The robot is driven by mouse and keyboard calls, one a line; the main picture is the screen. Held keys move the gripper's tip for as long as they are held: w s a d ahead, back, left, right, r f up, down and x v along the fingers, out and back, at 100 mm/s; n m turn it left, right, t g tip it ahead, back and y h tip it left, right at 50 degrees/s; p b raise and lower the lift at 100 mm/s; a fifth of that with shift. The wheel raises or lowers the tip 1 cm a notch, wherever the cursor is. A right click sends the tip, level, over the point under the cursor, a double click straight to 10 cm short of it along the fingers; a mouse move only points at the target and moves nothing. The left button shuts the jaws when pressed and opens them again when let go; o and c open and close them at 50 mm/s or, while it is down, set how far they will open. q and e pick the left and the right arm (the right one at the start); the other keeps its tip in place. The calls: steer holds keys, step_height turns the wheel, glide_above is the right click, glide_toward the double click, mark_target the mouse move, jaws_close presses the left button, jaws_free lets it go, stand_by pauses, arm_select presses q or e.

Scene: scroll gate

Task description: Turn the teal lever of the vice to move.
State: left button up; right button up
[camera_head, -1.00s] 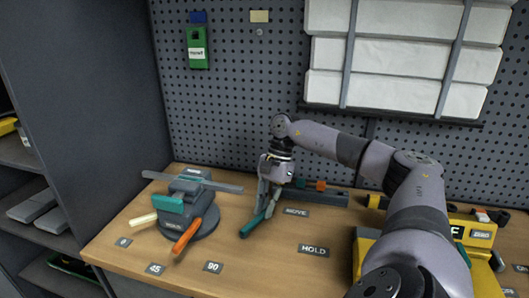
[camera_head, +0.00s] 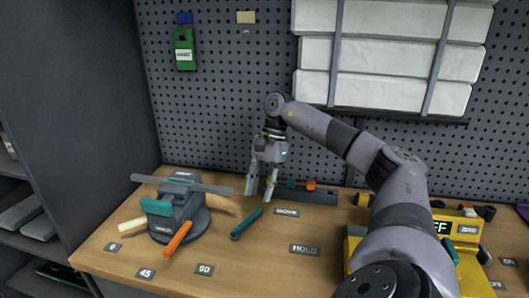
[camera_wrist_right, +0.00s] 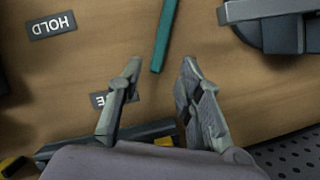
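The teal lever (camera_head: 246,224) lies at a slant on the bench, left of the MOVE label (camera_head: 286,212). In the right wrist view the teal lever (camera_wrist_right: 164,36) enters from the top and ends just ahead of the gap between the fingertips. My right gripper (camera_head: 260,194) is open and empty above the lever's far end, apart from it. Its fingers also show spread in the right wrist view (camera_wrist_right: 160,78). A dark vice rail (camera_head: 318,196) with an orange piece lies behind. The HOLD label (camera_head: 305,249) is at front right. My left gripper is out of view.
A grey swivel device (camera_head: 180,208) with a teal block, orange handle and long bar stands at left, near 0, 45 and 90 labels. A yellow unit (camera_head: 468,262) stands at right. A pegboard (camera_head: 225,110) closes off the back. The front middle of the bench is clear.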

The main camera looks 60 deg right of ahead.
steer(key=v, duration=0.6)
steer(key=shift+r, duration=0.3)
steer(key=shift+d+r, duration=0.1)
